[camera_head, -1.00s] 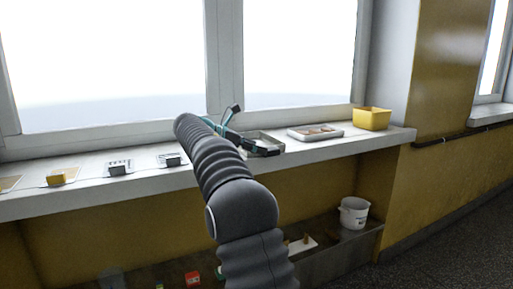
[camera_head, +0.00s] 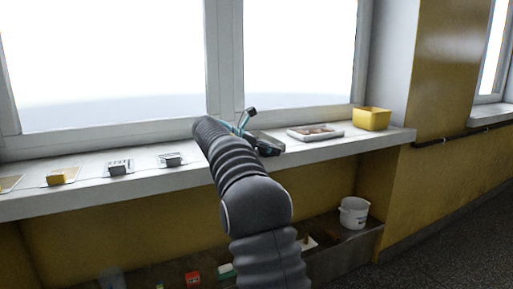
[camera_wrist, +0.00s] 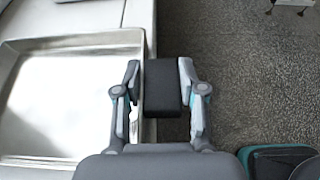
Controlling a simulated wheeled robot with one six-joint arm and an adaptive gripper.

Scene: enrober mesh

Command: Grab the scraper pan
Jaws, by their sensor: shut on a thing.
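The scraper pan (camera_wrist: 65,95) is a shallow shiny metal pan, filling the left of the wrist view. A black block (camera_wrist: 162,98), which looks like its handle, sits at its right rim. My gripper (camera_wrist: 160,80) has one finger on each side of this block and is shut on it. The join between block and pan cannot be made out clearly. In the head view, my gripper (camera_head: 264,143) is at the front edge of the windowsill (camera_head: 215,171), and my arm and gripper hide most of the pan.
A pale tray with brown pieces (camera_head: 315,132) and a yellow bin (camera_head: 372,118) stand right of my gripper. Small blocks on cards, one of them yellow (camera_head: 57,178), line the sill's left. A white bucket (camera_head: 354,212) stands on the lower shelf. The window is behind.

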